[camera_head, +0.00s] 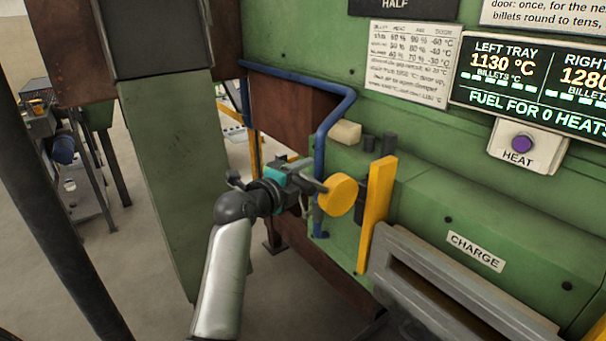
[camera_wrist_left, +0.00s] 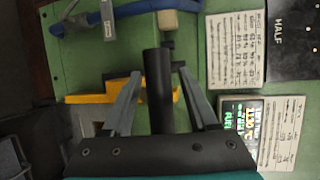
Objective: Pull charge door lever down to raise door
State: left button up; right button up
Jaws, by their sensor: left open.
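My left gripper (camera_head: 318,187) is open at the green furnace wall, left of the charge opening. It also shows in the left wrist view (camera_wrist_left: 160,88), with a dark cylindrical bar (camera_wrist_left: 158,92), apparently the lever handle, between its spread fingers. I cannot tell whether they touch it. A round yellow end piece (camera_head: 338,195) shows just beyond the fingertips. An upright yellow bar (camera_head: 376,215) stands right of it and lies behind the dark bar in the wrist view (camera_wrist_left: 95,98). The grey-framed charge door area (camera_head: 455,295) is at lower right, partly cut off. My right gripper is out of view.
A blue pipe (camera_head: 320,150) runs down the wall close to the left gripper. A cream block (camera_head: 346,132) sits above it. A green post (camera_head: 185,180) stands left. The HEAT button (camera_head: 522,144) and the tray display (camera_head: 530,85) are upper right.

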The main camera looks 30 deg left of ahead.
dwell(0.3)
pick_arm(q)
jog(key=shift+w, duration=0.1)
jog(key=c, duration=0.9)
jog(key=shift+r, duration=0.1)
grip_shut()
jog(key=shift+r, duration=0.15)
